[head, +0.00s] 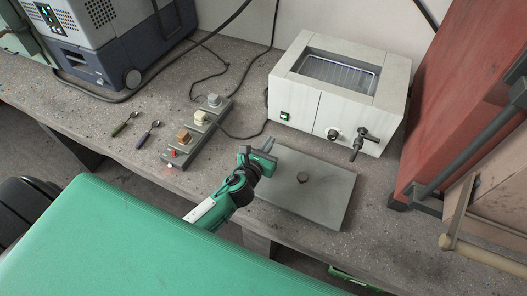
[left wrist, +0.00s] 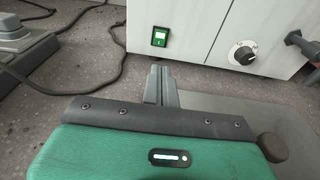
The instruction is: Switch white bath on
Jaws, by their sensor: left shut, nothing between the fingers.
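The white bath (head: 335,92) stands at the back of the bench, with an open top showing a wire rack inside. Its green rocker switch (head: 285,116) is at the left of the front panel. In the left wrist view the switch (left wrist: 160,37) shows bright green with a pale patch; I cannot tell surely whether it is lit. A dial (left wrist: 242,53) is to its right. My left gripper (head: 268,146) is shut and empty, in front of and below the switch, apart from it. Its closed fingers (left wrist: 160,85) point toward the panel. My right gripper is not in view.
A flat grey lid with a knob (head: 325,199) lies before the bath. A tap (head: 361,143) juts from the bath's front. A red cabinet (head: 455,85) stands right.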

